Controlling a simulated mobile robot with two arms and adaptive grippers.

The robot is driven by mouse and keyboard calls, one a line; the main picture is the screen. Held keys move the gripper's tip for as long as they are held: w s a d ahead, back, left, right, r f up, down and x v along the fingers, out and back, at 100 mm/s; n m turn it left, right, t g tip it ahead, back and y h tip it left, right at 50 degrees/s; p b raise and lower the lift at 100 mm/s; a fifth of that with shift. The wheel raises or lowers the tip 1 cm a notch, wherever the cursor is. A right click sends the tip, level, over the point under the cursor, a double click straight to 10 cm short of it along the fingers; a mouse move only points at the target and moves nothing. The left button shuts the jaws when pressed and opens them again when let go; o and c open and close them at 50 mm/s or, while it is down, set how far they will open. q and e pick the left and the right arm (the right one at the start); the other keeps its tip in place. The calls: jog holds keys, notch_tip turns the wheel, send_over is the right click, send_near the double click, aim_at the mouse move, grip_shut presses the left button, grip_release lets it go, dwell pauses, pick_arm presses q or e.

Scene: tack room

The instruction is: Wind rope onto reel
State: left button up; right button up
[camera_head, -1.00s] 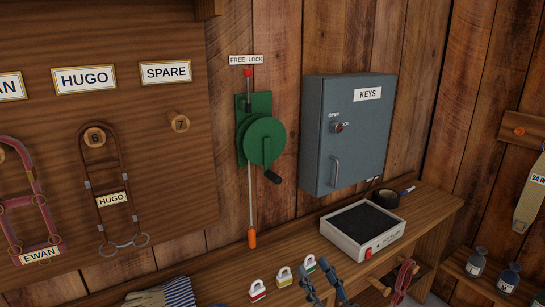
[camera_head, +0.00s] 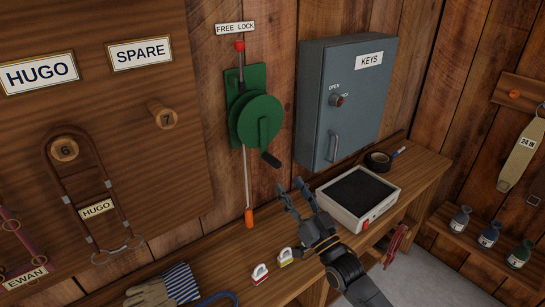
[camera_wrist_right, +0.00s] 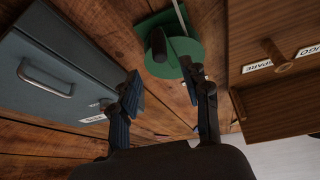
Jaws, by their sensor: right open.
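The green reel (camera_head: 256,122) is mounted on a green plate on the wooden wall. Its black crank handle (camera_head: 271,160) points down and to the right. A thin pale rope (camera_head: 246,180) hangs straight below the reel to an orange end (camera_head: 249,218) near the bench. A red knob (camera_head: 240,45) sits above, under the FREE LOCK label (camera_head: 236,28). My right gripper (camera_head: 291,188) is open and empty, below and right of the crank handle and apart from it. In the right wrist view the reel (camera_wrist_right: 185,57) and handle (camera_wrist_right: 156,44) show beyond the open fingers. My left gripper is out of view.
The grey KEYS cabinet (camera_head: 345,105) stands out from the wall right of the reel. A white tray with a dark top (camera_head: 340,207), black tape (camera_head: 377,161) and padlocks (camera_head: 260,274) are on the bench (camera_head: 215,262). A HUGO bridle (camera_head: 82,183) hangs left.

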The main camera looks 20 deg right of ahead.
aim_at(273, 161)
jog(key=p+x, duration=0.1)
jog(key=x, duration=0.9)
jog(key=shift+f+p, duration=0.2)
jog(key=shift+p, duration=0.1)
jog(key=shift+c, duration=0.4)
grip_shut()
